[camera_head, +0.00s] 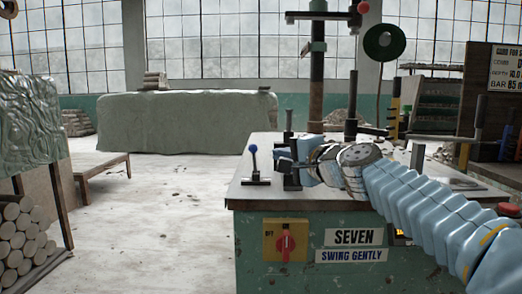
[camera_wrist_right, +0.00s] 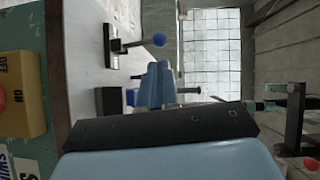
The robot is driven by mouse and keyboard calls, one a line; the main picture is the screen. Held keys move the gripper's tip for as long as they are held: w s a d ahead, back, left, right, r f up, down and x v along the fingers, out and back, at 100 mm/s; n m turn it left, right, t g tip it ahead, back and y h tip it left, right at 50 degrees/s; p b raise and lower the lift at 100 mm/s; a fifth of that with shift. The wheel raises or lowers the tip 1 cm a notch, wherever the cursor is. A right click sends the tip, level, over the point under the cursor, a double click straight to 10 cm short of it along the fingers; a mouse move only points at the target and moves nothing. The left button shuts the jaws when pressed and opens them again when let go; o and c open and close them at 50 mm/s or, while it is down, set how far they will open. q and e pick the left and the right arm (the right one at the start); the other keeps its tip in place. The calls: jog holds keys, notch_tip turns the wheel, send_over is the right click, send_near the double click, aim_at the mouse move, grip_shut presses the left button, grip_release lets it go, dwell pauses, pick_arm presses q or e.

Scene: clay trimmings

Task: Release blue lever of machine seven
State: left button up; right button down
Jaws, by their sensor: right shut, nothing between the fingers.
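The blue lever is a dark upright rod with a blue ball knob (camera_head: 253,149) on a small black base, on top of the green machine (camera_head: 310,235) labelled SEVEN. The lever stands nearly upright. In the right wrist view its blue knob (camera_wrist_right: 159,40) shows at the upper middle. My right gripper (camera_head: 279,158) is shut and empty, just right of the lever and apart from it. In the right wrist view its blue fingers (camera_wrist_right: 158,84) point toward the lever side. My left gripper is not in view.
A black block (camera_head: 291,174) stands on the machine top by my right gripper. A red switch on a yellow plate (camera_head: 285,242) is on the machine's front. A black post (camera_head: 317,65) rises behind. The floor to the left is mostly open.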

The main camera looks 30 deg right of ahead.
aim_at(250, 147)
jog(key=w, duration=0.2)
jog(key=w+p, duration=0.1)
jog(key=w, duration=0.2)
jog(key=w+p, duration=0.1)
jog(key=w, duration=0.2)
jog(key=shift+w+a+f, duration=0.25)
jog(key=p, duration=0.2)
jog(key=a+n+p, duration=0.1)
jog(key=p, duration=0.1)
jog(key=shift+w+r+g+p, duration=0.2)
jog(key=shift+r+g+p, duration=0.1)
jog(key=shift+r+g, duration=0.1)
jog(key=shift+w+a+f, duration=0.1)
jog(key=shift+a, duration=0.05)
jog(key=shift+w+a+f, duration=0.2)
jog(key=shift+a+f, duration=0.05)
jog(key=shift+a, duration=0.05)
